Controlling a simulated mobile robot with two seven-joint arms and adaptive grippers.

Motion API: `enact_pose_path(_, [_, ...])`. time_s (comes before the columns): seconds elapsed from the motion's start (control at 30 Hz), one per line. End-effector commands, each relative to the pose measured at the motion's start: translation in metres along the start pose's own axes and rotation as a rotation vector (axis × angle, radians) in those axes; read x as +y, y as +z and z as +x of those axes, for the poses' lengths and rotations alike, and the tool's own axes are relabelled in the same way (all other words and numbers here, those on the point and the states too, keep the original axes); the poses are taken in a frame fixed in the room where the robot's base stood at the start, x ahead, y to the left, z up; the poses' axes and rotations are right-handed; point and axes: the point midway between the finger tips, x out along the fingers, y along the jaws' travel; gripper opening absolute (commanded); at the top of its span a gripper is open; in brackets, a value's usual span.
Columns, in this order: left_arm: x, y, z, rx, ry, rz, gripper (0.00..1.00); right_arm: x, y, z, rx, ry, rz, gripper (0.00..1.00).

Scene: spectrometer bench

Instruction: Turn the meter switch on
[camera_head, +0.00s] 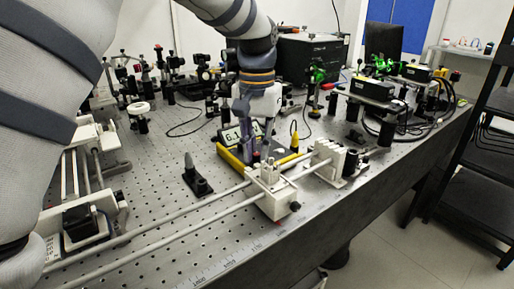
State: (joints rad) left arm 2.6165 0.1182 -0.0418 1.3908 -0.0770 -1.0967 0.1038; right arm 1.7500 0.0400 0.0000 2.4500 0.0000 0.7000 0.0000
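The meter (230,158) is a yellow-edged box on the optical bench, with a lit display (236,134) whose digits begin with 6. My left gripper (257,154) points down over the meter's front, with its fingertips at or just above the top face. The gripper covers part of the display and the middle of the meter. The meter switch cannot be made out, and I cannot tell whether the fingertips touch it. How far the fingers are apart is also unclear. My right gripper is not in view.
A white carriage (272,194) on two long rails stands just in front of the meter. A small black post (190,170) is to its left. A yellow cone-shaped piece (295,141) is at the meter's right. Optics and cables crowd the back; bare bench (160,200) lies front left.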

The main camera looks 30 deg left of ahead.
Motion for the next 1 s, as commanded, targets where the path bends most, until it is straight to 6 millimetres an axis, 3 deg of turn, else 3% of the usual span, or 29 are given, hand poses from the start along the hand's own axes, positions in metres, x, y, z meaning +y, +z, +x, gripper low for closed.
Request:
enact_pose_path(0.1, [0.0,0.0,0.0,0.001,0.0,0.0,0.35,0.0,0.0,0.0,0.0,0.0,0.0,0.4])
enact_pose_path(0.43, [0.0,-0.001,-0.007,0.003,0.0,0.0,0.35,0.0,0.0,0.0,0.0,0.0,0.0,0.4])
enact_pose_path(0.8, [0.0,-0.001,-0.098,0.005,0.0,0.0,0.35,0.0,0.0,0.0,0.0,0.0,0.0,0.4])
enact_pose_path(1.0, [0.0,0.0,-0.119,0.001,0.0,0.0,0.35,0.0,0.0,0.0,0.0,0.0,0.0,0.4])
